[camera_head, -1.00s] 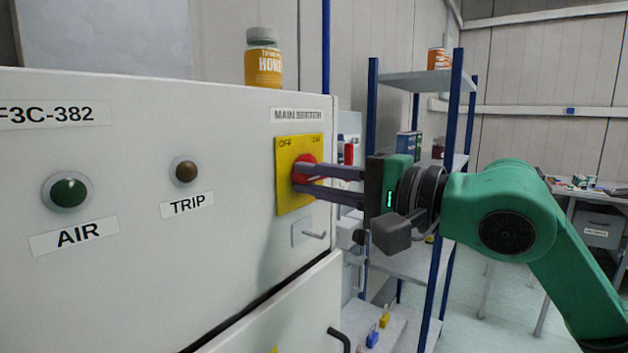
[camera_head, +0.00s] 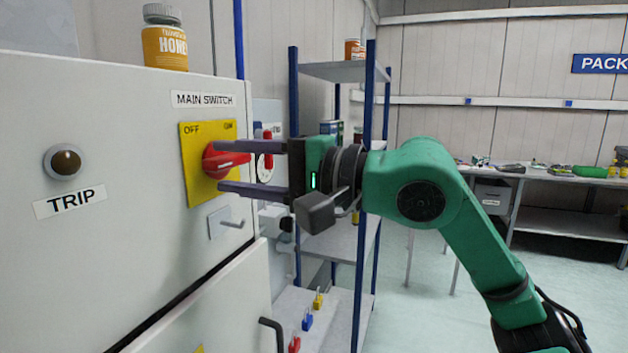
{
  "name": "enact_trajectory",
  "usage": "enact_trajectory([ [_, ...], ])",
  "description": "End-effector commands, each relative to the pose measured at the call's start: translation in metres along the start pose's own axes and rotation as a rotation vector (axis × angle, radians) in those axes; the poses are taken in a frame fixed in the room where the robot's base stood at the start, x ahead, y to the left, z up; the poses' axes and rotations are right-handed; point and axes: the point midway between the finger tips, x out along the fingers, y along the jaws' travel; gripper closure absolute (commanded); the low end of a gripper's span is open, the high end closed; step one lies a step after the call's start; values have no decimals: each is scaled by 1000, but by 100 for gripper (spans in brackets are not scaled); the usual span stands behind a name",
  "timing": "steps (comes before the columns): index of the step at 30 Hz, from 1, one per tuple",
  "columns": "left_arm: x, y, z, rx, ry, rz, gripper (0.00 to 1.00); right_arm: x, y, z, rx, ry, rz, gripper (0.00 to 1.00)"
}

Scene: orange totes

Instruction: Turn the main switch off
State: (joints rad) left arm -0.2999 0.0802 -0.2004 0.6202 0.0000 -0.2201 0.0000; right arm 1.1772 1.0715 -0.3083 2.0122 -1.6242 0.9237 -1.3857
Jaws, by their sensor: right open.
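The main switch is a red rotary knob (camera_head: 218,161) on a yellow plate (camera_head: 192,172) marked OFF at the left and ON at the right. It is on the front of a light grey cabinet (camera_head: 120,125), under a MAIN SWITCH label (camera_head: 203,100). The red handle lies roughly level, its tip pointing right. My right gripper (camera_head: 222,166) is open, with one finger above and one below the knob. Whether the fingers touch it I cannot tell. My left gripper is not in view.
A honey jar (camera_head: 165,42) stands on top of the cabinet. A TRIP button (camera_head: 65,162) is left of the switch, and a small latch handle (camera_head: 226,223) is below it. A blue-post shelf rack (camera_head: 365,120) stands behind my right gripper. A workbench (camera_head: 530,177) is farther right.

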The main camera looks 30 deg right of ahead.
Motion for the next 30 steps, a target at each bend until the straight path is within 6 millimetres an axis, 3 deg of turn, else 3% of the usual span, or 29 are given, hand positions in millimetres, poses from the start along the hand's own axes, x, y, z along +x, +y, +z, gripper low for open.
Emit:
enact_trajectory([
  [9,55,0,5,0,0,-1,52,-85,10,0,-3,5,-1,50],
  [15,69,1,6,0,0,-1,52,-123,5,0,-2,1,0,50],
  [30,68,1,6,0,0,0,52,-128,1,1,-2,-2,1,50],
])
